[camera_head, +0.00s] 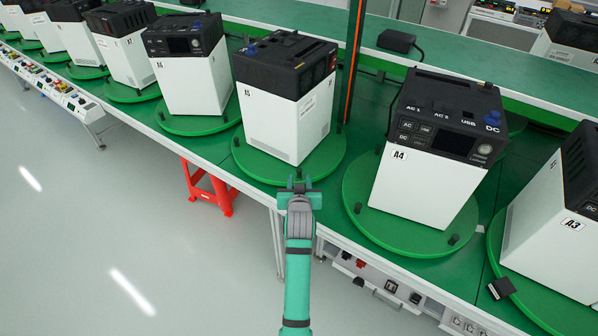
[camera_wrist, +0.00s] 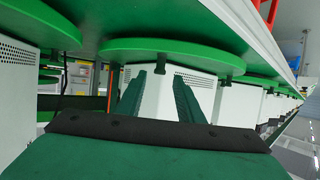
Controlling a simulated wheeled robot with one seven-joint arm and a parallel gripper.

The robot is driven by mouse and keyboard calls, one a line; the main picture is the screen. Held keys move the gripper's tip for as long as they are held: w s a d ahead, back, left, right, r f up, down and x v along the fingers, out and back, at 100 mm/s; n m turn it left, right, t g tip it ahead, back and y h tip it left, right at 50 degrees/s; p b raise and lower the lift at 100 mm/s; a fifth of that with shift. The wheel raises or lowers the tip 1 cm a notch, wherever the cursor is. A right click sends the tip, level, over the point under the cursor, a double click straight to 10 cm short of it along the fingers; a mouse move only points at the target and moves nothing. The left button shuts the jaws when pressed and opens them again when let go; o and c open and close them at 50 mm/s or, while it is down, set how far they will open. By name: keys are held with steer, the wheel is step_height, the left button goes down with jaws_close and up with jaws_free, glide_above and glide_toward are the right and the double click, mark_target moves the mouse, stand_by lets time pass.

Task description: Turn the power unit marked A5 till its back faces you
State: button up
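The power unit marked A5 (camera_head: 272,125) has a white body and black top. It stands upright on a round green turntable (camera_head: 262,165), a corner towards me. Its left face shows the A5 mark and a vent; its right face bears a small label, with a red part above. My gripper (camera_head: 299,184) is at the turntable's near edge. In the wrist view, which looks upside down, the gripper's two green fingers (camera_wrist: 162,95) are apart, with a black peg (camera_wrist: 167,68) of the turntable (camera_wrist: 165,50) showing between them, farther off. I cannot tell whether they touch anything.
Unit A4 (camera_head: 425,190) stands on its turntable (camera_head: 365,218) at the right, A3 (camera_head: 545,235) beyond it. Unit A6 (camera_head: 190,85) is at the left, with several more behind. A red stool (camera_head: 208,188) is under the line. The floor (camera_head: 110,220) in front is clear.

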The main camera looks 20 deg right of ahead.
mark_target(299, 173)
steer(key=x, duration=0.7)
steer(key=shift+w+d+f, duration=0.1)
steer(key=shift+w, duration=0.25)
steer(key=shift+c, duration=0.7)
jaws_close()
